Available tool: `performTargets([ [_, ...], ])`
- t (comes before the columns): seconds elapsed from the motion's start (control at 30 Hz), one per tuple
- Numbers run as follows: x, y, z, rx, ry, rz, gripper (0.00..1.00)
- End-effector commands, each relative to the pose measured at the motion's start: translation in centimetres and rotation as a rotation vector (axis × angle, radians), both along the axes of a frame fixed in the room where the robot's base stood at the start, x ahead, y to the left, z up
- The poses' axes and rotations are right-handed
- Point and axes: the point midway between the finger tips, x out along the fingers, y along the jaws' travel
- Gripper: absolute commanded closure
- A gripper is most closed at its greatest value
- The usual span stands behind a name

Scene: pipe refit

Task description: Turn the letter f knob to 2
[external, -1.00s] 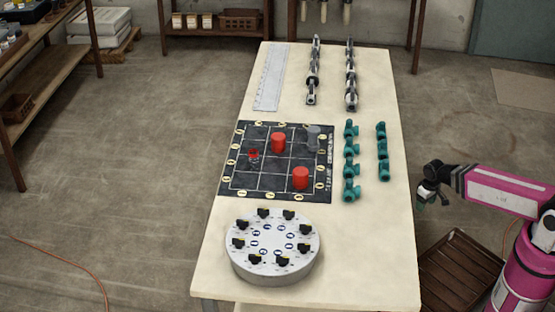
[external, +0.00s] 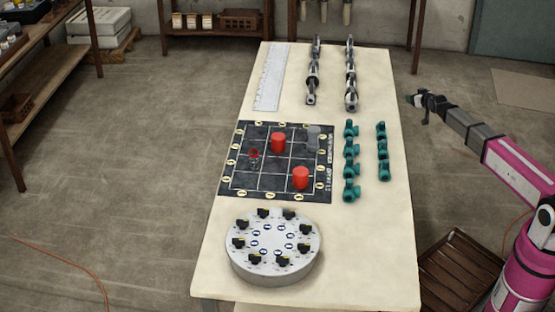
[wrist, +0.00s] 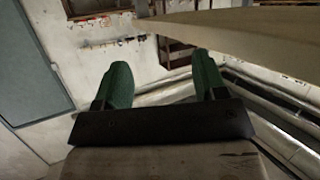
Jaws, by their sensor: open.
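A round grey dial unit (external: 273,247) stands at the near end of the table. Several black knobs sit around the rim of its top, with small blue-marked discs inside the ring. The letters are too small to read, so I cannot tell which knob is f or where it points. My gripper (external: 414,98) is off the table's right edge, towards the far end, well away from the dial. In the wrist view my gripper (wrist: 163,85) has its two green fingers apart with nothing between them. The dial is not in the wrist view.
The table (external: 375,240) also holds a black grid mat (external: 236,150) with red cylinders (external: 300,178), teal pipe fittings (external: 350,160), metal pipe parts (external: 313,75) and a ruler (external: 270,78). A brown crate (external: 462,265) lies on the floor at right. The table's near right is clear.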

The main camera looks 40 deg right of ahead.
Motion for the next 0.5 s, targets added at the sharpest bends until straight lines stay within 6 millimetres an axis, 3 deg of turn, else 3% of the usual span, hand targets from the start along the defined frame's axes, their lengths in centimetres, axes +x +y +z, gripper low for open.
performTargets([
  [0.13, 2.5, 0.8, 3.2, -0.052, -0.027, 0.031, 0.35],
  [0.27, 4.5, 3.2, 5.8, -0.1, -0.018, 0.078, 0.35],
  [0.37, 6.1, 6.4, 7.9, -0.143, 0.004, 0.131, 0.35],
  [0.5, 8.2, 12.3, 11.1, -0.212, 0.056, 0.228, 0.35],
])
